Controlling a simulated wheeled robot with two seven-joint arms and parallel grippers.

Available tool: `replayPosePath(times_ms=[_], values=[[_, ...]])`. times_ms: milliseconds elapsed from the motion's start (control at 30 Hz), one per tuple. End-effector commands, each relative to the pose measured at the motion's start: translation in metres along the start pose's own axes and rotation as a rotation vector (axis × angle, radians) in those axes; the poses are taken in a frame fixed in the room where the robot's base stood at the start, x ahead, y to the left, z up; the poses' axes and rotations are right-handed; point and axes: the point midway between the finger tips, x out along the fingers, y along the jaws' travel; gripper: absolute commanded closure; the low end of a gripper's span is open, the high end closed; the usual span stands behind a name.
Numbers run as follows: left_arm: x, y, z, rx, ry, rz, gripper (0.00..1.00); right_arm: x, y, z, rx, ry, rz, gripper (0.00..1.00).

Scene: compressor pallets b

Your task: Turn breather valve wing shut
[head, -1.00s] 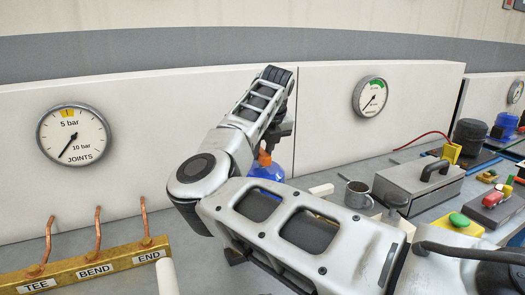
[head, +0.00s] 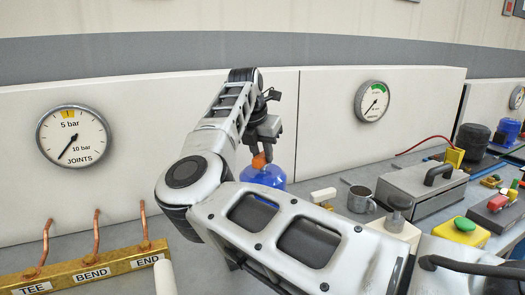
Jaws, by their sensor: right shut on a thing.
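My right arm reaches across the middle of the head view. Its gripper (head: 262,150) points down and is shut on the orange wing (head: 259,161) on top of a blue rounded vessel (head: 264,176). The jaws cover part of the wing, so I cannot tell its exact angle. The lower part of the vessel is hidden behind my arm. My left gripper is not in view.
A brass block (head: 90,268) with copper pipes stands at the lower left. To the right are a metal mug (head: 361,199), a grey toolbox (head: 420,187) and a yellow box with a green button (head: 462,231). Wall panels with gauges (head: 73,136) stand behind.

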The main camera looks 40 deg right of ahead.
Motion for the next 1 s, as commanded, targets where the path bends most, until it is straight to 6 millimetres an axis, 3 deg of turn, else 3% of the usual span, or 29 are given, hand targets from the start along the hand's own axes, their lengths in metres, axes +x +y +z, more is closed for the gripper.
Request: replayPosePath(times_ms=[600, 1000], values=[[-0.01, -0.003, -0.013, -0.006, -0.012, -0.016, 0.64, -0.003, 0.003, 0.004, 0.487, -0.003, -0.2, 1.0], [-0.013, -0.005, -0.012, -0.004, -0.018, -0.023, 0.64, -0.002, 0.004, 0.003, 0.625, -0.002, -0.254, 1.0]])
